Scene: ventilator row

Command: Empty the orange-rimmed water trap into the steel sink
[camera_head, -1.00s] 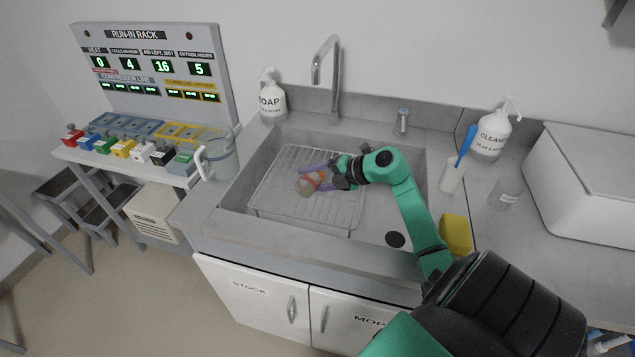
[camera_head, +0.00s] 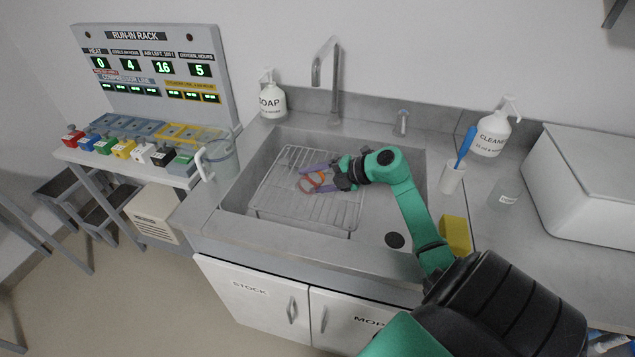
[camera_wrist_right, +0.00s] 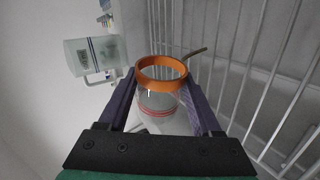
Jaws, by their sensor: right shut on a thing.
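The water trap (camera_head: 313,183) is a small clear cup with an orange rim. My right gripper (camera_head: 320,178) is shut on it, with one purple finger on each side, over the wire rack in the steel sink (camera_head: 375,228). In the right wrist view the trap (camera_wrist_right: 160,97) sits between the fingers of the right gripper (camera_wrist_right: 158,100). Its orange rim and red bands show there. The trap looks tilted in the head view. I cannot tell whether water is in it. My left gripper is out of view.
A wire rack (camera_head: 290,205) covers the sink's left part; the drain (camera_head: 395,240) is at front right. The tap (camera_head: 325,75) stands behind. A clear jug (camera_head: 222,160) is at the left edge. A yellow sponge (camera_head: 456,235), brush cup (camera_head: 451,180) and cleaner bottle (camera_head: 491,135) are at right.

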